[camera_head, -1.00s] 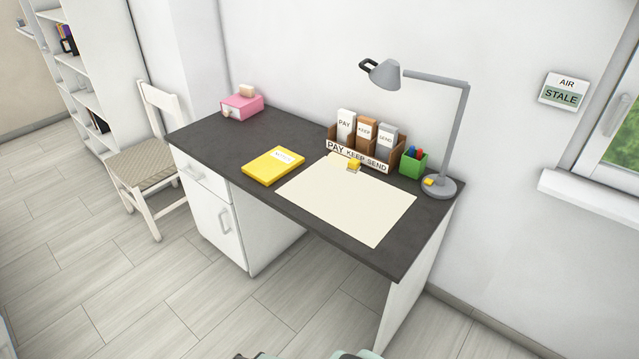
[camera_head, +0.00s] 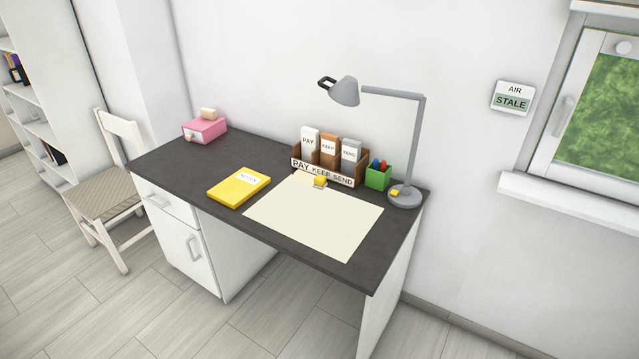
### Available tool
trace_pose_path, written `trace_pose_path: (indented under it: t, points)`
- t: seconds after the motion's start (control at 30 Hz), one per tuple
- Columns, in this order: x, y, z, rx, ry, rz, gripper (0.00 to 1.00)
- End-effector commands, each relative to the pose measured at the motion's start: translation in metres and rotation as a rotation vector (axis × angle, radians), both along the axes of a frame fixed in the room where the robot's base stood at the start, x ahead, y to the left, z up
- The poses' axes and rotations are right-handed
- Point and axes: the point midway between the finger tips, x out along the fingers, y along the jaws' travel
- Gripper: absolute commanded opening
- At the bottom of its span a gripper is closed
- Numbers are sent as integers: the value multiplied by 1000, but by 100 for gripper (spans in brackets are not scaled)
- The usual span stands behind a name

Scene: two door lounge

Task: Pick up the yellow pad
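The yellow pad (camera_head: 236,190) lies flat on the dark desk top (camera_head: 185,168), left of a large cream sheet (camera_head: 318,222). It has a white label with writing near its far edge. The pad is close to the desk's front edge, and nothing covers it. My gripper is not in view.
Behind the sheet stand a letter sorter (camera_head: 325,174), a green pen cup (camera_head: 378,177) and a grey lamp (camera_head: 404,195). A small yellow object (camera_head: 320,182) sits at the sheet's far edge. A pink box (camera_head: 204,131) is at the back left. A chair (camera_head: 104,193) stands left of the desk.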

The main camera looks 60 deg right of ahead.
Motion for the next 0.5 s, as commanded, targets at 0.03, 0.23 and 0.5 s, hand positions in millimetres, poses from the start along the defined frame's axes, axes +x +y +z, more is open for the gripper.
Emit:
trace_pose_path:
  t: [0.03, 0.23, 0.5]
  points:
    - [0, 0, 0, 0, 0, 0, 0]
    - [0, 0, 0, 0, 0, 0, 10]
    - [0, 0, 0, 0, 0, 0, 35]
